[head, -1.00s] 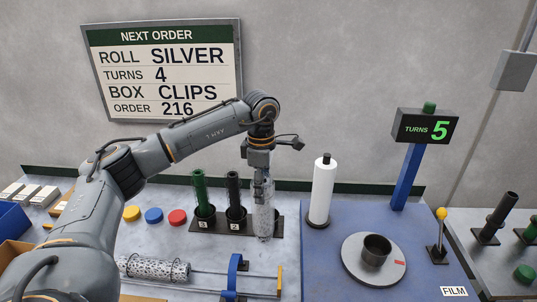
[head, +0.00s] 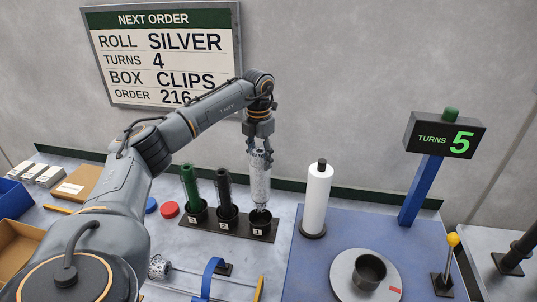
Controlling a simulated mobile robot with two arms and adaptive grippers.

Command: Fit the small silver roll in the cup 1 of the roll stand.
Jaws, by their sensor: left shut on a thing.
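My left gripper (head: 260,146) points down and is shut on the top of the small silver roll (head: 260,180), a mesh-patterned cylinder held upright. The roll stand (head: 236,230) is a dark base with three black cups numbered 3, 2 and 1 from left to right. Cup 1 (head: 261,222) is at the right end, directly under the silver roll. The roll's lower end is at the cup's rim; I cannot tell if it is inside. A green roll (head: 189,186) stands in cup 3 and a black roll (head: 223,187) in cup 2. My right gripper is not in view.
A white roll (head: 317,198) stands right of the stand, on the blue panel.

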